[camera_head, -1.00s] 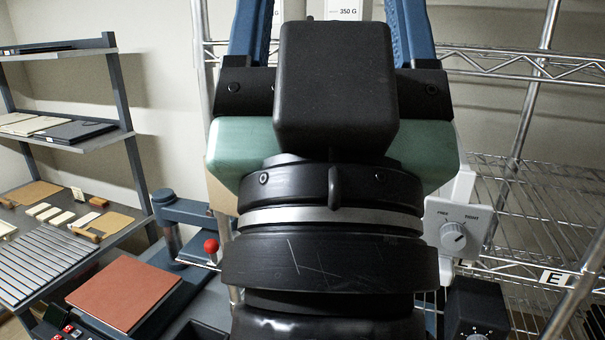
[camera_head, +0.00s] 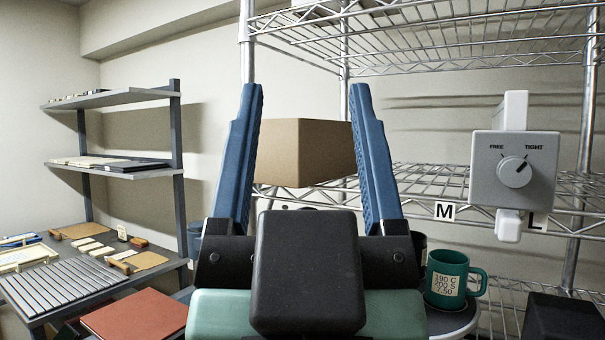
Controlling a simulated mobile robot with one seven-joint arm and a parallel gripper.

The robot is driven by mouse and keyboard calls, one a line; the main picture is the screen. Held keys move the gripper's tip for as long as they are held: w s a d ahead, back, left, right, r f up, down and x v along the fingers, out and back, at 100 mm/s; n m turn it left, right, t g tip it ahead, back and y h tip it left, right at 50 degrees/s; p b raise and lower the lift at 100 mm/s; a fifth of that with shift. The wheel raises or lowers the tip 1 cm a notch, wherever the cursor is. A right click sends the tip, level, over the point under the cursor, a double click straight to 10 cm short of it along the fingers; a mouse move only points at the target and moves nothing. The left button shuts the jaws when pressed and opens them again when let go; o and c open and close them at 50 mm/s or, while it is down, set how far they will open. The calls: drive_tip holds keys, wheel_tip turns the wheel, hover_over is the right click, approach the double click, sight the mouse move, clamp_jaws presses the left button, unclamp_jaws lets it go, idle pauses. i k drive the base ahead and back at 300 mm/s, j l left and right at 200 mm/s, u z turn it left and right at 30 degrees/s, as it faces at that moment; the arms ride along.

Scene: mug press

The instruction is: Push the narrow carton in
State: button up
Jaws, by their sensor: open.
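A plain brown carton (camera_head: 290,150) sits on the middle wire shelf, seen between my fingers in the head view. Its near corner faces me and its front end stands at the shelf's front edge; I cannot tell how far it sticks out. My gripper (camera_head: 305,95) is open, its two blue fingers pointing up and forward on either side of the carton in the picture. Nothing is between the fingertips, and they look nearer to me than the carton. The carton's lower right part is partly behind the right finger.
A grey box with a FREE/TIGHT knob (camera_head: 513,170) stands at the right before the wire rack (camera_head: 445,215). A green mug (camera_head: 455,280) stands on a round surface below it.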

sight(296, 153)
drive_tip(key=i+j+z, duration=0.15)
drive_tip(key=j+z, duration=0.2)
drive_tip(key=j, duration=0.3)
drive_tip(key=j+z, duration=0.3)
drive_tip(key=j, duration=0.4)
drive_tip(key=j+z, duration=0.35)
drive_tip(key=j, duration=0.4)
drive_tip(key=i, duration=0.05)
